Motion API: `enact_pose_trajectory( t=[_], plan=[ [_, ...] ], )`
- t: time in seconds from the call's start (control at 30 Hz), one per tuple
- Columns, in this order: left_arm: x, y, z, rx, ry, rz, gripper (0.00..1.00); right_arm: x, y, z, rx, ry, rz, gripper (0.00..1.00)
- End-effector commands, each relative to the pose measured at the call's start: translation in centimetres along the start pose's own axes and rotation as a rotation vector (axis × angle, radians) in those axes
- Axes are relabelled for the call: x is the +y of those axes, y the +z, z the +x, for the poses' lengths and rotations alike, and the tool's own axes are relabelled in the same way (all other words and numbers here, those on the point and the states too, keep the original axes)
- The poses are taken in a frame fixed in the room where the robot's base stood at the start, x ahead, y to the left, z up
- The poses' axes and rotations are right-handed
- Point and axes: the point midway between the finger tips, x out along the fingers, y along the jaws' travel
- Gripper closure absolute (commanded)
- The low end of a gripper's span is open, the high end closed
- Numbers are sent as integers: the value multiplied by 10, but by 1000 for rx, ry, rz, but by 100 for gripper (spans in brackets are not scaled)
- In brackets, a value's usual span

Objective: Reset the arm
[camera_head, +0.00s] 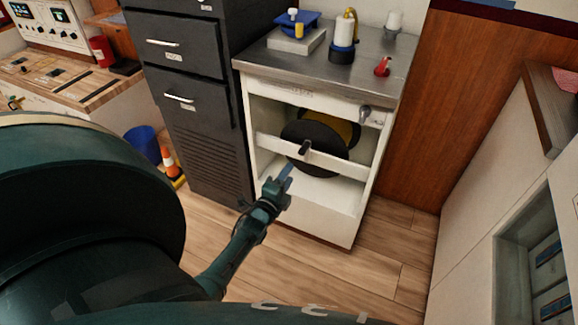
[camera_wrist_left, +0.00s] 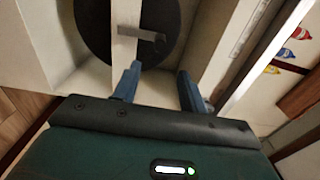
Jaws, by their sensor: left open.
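My left gripper (camera_head: 284,180) reaches in from the lower left in the head view, in front of a white open-fronted cabinet (camera_head: 312,218). Its two blue fingers also show in the left wrist view (camera_wrist_left: 158,84), apart, with nothing between them. A dark handle (camera_head: 305,148) sits on the white crossbar (camera_head: 338,164) of the cabinet, just beyond the fingertips. The same handle (camera_wrist_left: 150,36) shows ahead of the fingers in the left wrist view, apart from them as far as I can tell. My right gripper is not in view.
Behind the crossbar are a black disc (camera_head: 318,130) and a yellow one (camera_head: 345,128). A dark drawer cabinet (camera_head: 200,120) stands to the left, with an orange cone (camera_head: 170,160) and a blue bin (camera_head: 143,143). A wooden panel (camera_head: 465,110) closes the right.

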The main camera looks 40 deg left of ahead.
Motion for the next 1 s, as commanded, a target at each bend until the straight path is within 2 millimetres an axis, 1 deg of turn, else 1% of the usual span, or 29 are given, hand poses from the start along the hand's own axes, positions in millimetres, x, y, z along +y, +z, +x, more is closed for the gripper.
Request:
enact_pose_trajectory(
  t=[0.77,0.87,0.97,1.0],
  plan=[
    [0,2,-1,2,1,-2,57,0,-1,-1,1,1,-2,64],
    [-3,-1,-8,14,8,-42,57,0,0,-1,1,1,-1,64],
    [-11,-11,-26,44,33,-156,57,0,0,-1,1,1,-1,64],
    [-16,-19,-37,61,50,-226,57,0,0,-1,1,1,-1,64]
  ],
)
